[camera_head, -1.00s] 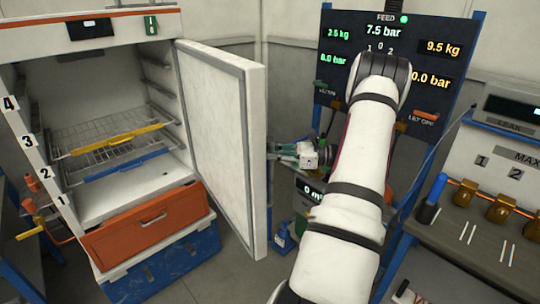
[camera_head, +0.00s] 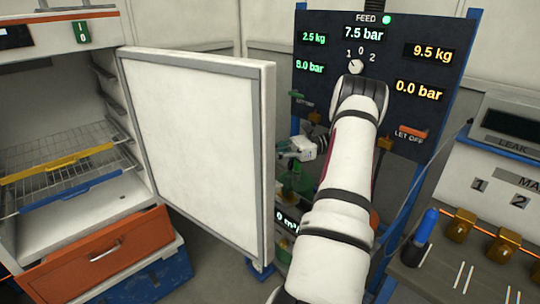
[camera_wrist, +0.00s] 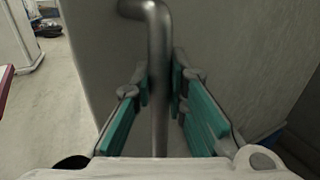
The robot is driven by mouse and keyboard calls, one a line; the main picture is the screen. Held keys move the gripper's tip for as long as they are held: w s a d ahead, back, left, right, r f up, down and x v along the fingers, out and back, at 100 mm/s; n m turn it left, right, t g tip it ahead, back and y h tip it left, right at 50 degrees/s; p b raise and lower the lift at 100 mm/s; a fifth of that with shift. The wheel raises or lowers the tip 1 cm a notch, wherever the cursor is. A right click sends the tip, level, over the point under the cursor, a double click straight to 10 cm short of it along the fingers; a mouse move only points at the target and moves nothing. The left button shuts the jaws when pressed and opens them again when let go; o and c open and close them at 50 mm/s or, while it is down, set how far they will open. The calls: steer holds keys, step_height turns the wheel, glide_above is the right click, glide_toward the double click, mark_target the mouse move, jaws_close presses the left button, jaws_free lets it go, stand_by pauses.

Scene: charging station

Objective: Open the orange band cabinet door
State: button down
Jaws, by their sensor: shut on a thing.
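The white cabinet (camera_head: 140,197) with an orange band (camera_head: 92,14) along its top is at the left in the head view. Its thick white door (camera_head: 190,150) stands wide open, swung out on the cabinet's right side, with its inner face toward the head camera. My gripper (camera_head: 298,150) is just beyond the door's free edge, on its outer side, partly hidden by the door. In the wrist view, its green-padded fingers (camera_wrist: 159,88) are shut on the metal door handle (camera_wrist: 157,20), a bent vertical bar. The head view hides the handle.
Inside the cabinet are a yellow-edged rack (camera_head: 60,160) and a blue-edged rack (camera_head: 75,190). An orange drawer (camera_head: 95,255) sits below. A dark gauge panel (camera_head: 310,90) stands behind my arm. A bench with a blue-topped item (camera_head: 426,225) is at the right.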

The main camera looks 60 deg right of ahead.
steer(key=shift+s+d, duration=0.1)
steer(key=shift+s, duration=0.15)
steer(key=c, duration=1.6)
jaws_free()
steer(key=shift+c, duration=0.2)
steer(key=shift+o, duration=0.4)
steer(key=shift+w, duration=0.1)
steer(key=v, duration=1.2)
